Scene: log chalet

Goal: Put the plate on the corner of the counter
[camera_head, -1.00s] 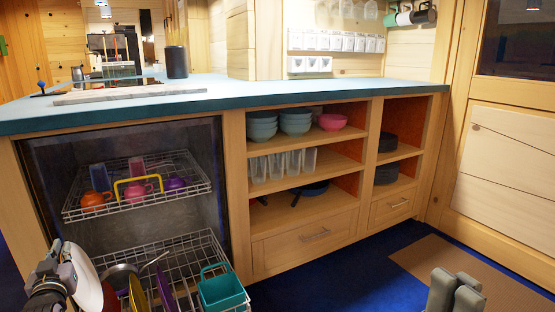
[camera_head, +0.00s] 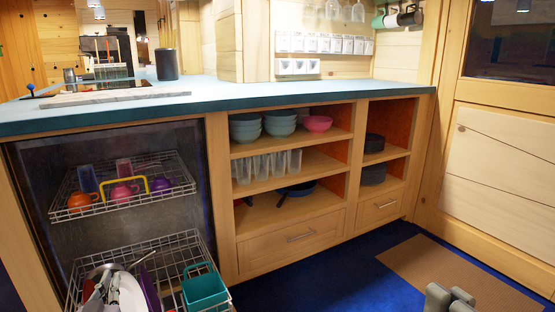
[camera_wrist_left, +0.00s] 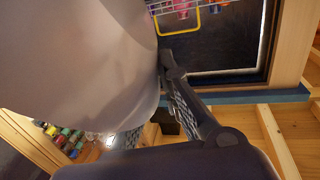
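A pale plate (camera_head: 131,292) shows at the bottom left of the head view, in front of the open dishwasher. In the left wrist view the plate (camera_wrist_left: 80,60) fills the upper left, tilted, with its edge between the fingers. My left gripper (camera_head: 103,284) is shut on it; in the wrist view the gripper (camera_wrist_left: 160,112) is seen close up. The teal counter (camera_head: 250,94) runs across the middle, its right end near the wooden door. My right gripper (camera_head: 450,299) is at the bottom right, apart from everything; its finger gap is unclear.
The dishwasher's upper rack (camera_head: 125,190) holds cups. Its lower rack (camera_head: 180,245) holds dishes and a teal container (camera_head: 204,288). A marble-like slab (camera_head: 115,96) and a black cylinder (camera_head: 167,64) occupy the counter's left part. The counter's right part is clear.

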